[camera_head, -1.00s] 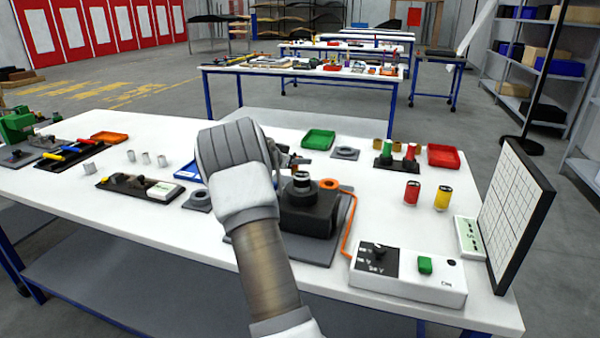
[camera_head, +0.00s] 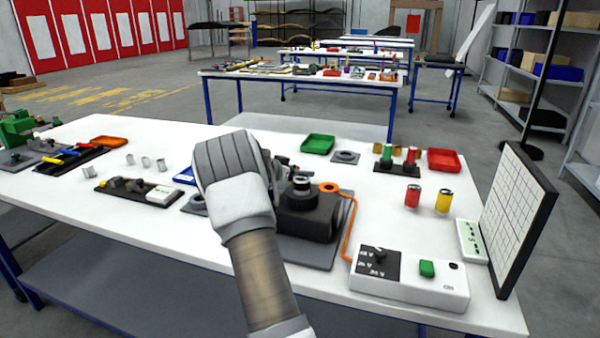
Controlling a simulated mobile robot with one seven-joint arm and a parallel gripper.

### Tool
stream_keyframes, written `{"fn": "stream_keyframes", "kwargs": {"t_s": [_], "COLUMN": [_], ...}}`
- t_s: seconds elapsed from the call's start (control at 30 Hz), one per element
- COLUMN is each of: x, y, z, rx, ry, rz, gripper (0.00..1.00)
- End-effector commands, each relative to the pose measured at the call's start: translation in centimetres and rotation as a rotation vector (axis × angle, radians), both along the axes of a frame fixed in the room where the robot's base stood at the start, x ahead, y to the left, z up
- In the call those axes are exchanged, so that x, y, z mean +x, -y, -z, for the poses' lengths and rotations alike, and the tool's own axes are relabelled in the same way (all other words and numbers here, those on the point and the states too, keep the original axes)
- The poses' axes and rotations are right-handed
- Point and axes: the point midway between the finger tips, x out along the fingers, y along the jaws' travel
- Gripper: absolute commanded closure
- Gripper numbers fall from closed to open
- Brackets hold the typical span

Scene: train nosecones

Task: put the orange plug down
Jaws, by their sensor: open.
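The orange plug (camera_head: 329,187) shows as a ring-shaped orange piece at the right of a black block-shaped device (camera_head: 307,222). An orange cable (camera_head: 350,225) runs from it down to a white control box (camera_head: 410,277). Whether the plug rests on the device or on something behind it, I cannot tell. My gripper (camera_head: 286,166) is mostly hidden behind my own grey and white wrist. The small part showing is dark, open, and to the left of the plug, apart from it in the picture.
The black device stands on a grey plate (camera_head: 310,253) on the white table (camera_head: 130,222). A green tray (camera_head: 317,143), a red tray (camera_head: 444,159), red and yellow cylinders (camera_head: 443,200) and an upright grid panel (camera_head: 515,210) stand around. The table's front left is clear.

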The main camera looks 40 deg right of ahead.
Motion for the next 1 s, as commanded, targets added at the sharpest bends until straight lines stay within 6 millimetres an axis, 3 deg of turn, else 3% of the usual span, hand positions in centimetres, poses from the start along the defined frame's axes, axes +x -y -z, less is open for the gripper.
{"fn": "stream_keyframes", "kwargs": {"t_s": [0.17,0.4,0.6,0.87,1.0], "x": [0.0,-0.5,-0.8,-0.9,0.5], "y": [-2.0,-6.9,-9.8,-11.2,-12.3], "z": [-1.2,-3.2,-4.4,-4.9,-7.0], "rx": [0.000,0.000,-0.001,-0.001,0.003], "ry": [0.001,0.002,0.001,0.005,0.060], "rz": [-0.003,-0.004,-0.001,-0.006,-0.097], "gripper": [0.40,0.40,0.40,0.40,0.40]}}
